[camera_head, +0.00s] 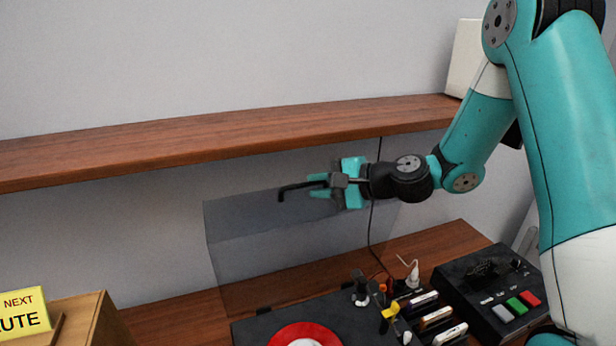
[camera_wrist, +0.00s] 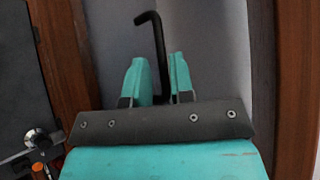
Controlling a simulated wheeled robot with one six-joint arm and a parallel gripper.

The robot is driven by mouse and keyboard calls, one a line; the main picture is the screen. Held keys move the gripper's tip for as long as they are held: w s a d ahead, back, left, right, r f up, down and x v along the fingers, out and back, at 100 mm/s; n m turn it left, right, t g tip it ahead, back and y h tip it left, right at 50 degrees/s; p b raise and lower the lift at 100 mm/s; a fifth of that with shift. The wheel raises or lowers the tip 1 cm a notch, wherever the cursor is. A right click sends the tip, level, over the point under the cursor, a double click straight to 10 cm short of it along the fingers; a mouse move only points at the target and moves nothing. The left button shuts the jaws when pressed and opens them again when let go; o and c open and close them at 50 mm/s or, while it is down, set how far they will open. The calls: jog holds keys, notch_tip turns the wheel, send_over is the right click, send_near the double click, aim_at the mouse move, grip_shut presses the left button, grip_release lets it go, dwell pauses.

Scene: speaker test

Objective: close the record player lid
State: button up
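The record player lid (camera_head: 225,256) is a see-through grey panel standing raised behind the record player, near the wall. The black record player base (camera_head: 250,330) shows at the bottom, with a red record (camera_head: 300,332) on it; its lower part is cut off. My gripper (camera_head: 318,186) is in front of the lid's upper part in the head view; I cannot tell if it touches. A black hooked rod (camera_wrist: 158,45) runs out between its teal fingers in the wrist view. The fingers sit close beside the rod; whether they grip it is unclear.
A wooden shelf (camera_head: 200,143) runs along the wall just above my gripper. A black device with coloured buttons (camera_head: 478,290) stands to the right of the record player. A yellow sign (camera_head: 22,314) is at the lower left. A cable hangs behind my gripper.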

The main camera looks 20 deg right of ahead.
jog(key=shift+p+x, duration=0.35)
jog(key=shift+x, duration=1.15)
jog(key=shift+c, duration=0.4)
grip_shut()
jog(key=shift+f, duration=0.1)
